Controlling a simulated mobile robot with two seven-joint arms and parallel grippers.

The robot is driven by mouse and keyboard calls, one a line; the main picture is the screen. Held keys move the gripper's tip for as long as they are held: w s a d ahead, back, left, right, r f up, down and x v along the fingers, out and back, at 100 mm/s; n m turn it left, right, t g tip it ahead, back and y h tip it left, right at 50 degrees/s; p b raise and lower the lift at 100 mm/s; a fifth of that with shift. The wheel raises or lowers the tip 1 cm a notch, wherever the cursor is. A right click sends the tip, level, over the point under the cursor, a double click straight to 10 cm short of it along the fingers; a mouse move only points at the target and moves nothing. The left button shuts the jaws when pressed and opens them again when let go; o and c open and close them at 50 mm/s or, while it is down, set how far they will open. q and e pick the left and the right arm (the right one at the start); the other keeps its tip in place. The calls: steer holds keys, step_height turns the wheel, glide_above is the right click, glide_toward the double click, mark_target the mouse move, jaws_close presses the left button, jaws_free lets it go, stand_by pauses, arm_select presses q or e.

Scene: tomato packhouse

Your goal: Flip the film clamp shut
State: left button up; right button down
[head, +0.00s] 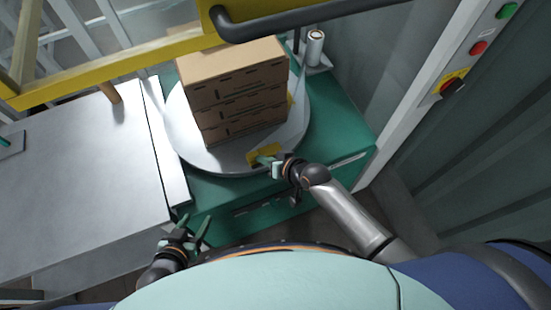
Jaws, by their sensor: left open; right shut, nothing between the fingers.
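A yellow piece (258,152), which looks like the film clamp, sits near the front edge of the round grey turntable (190,143). My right gripper (266,163) is shut with nothing held, its fingertips at the yellow piece and covering part of it. I cannot tell whether they touch it, or how far the clamp is open. My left gripper (193,230) is open and empty, low in front of the green base, well away from the clamp.
Stacked brown cartons (235,85) stand on the turntable just behind the clamp. A green machine base (335,120) surrounds it. A film roll (315,45) stands at the back. A grey table (80,170) lies left, a yellow rail (110,70) behind, a button post (425,100) right.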

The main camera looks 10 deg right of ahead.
steer(key=v, duration=0.6)
steer(key=shift+p, duration=0.45)
steer(key=shift+r, duration=0.1)
steer(key=s+d+f+n+t+h, duration=0.1)
steer(key=s+d+h, duration=0.3)
steer(key=s+d, duration=0.7)
steer(key=shift+s+d+f, duration=0.25)
steer(key=shift+s+f, duration=0.15)
steer(key=shift+f, duration=0.15)
steer(key=shift+w, duration=0.1)
